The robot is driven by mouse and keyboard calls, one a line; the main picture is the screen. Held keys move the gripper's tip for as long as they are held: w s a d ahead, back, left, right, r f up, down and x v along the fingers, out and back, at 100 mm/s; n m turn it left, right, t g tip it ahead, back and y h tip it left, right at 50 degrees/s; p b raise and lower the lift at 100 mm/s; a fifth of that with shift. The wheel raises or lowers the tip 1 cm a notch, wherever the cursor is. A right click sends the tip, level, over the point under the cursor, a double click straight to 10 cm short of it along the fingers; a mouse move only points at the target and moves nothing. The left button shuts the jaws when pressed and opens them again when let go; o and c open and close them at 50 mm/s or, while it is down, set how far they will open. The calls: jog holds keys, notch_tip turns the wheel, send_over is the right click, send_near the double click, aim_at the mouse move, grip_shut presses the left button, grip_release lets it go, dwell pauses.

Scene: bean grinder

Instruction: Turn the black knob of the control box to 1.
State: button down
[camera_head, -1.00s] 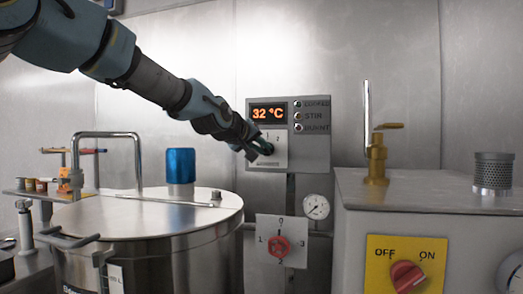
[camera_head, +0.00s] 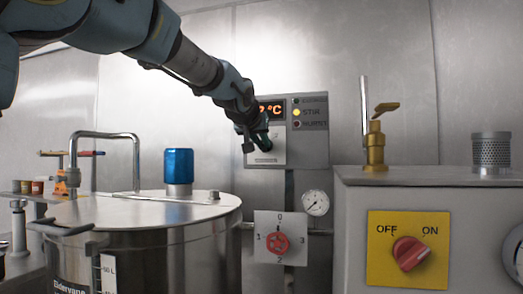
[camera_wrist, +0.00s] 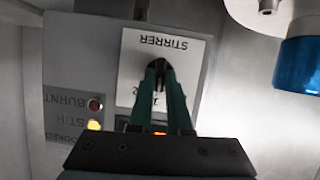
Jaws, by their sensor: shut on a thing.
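The grey control box (camera_head: 308,157) is on the back wall, with an orange display (camera_head: 274,109) and a column of lamps. The STIR lamp (camera_head: 296,112) is lit yellow. My gripper (camera_head: 264,147) is at the white STIRRER plate (camera_head: 264,158) on the box. In the wrist view, which shows the box upside down, my gripper (camera_wrist: 158,70) is shut on the black knob (camera_wrist: 158,61). The fingers hide most of the knob and part of the plate's numbers, so I cannot tell which number it points to.
A steel kettle (camera_head: 150,250) with a blue-capped motor (camera_head: 179,165) stands at the left. Below the box are a red valve knob (camera_head: 277,243) and a gauge (camera_head: 315,203). At the right is a grey machine (camera_head: 350,215) with a red OFF/ON switch (camera_head: 408,253) and a brass tap (camera_head: 376,148).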

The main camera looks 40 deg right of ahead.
jog(key=shift+b, duration=0.3)
jog(key=shift+f, duration=0.1)
jog(key=c, duration=0.9)
grip_release()
jog(key=shift+o, duration=0.2)
jog(key=b+v, duration=0.1)
jog(key=v, duration=0.9)
jog(key=shift+s+a+r+b, duration=0.2)
jog(key=shift+s+a+b, duration=0.1)
jog(key=shift+b, duration=0.1)
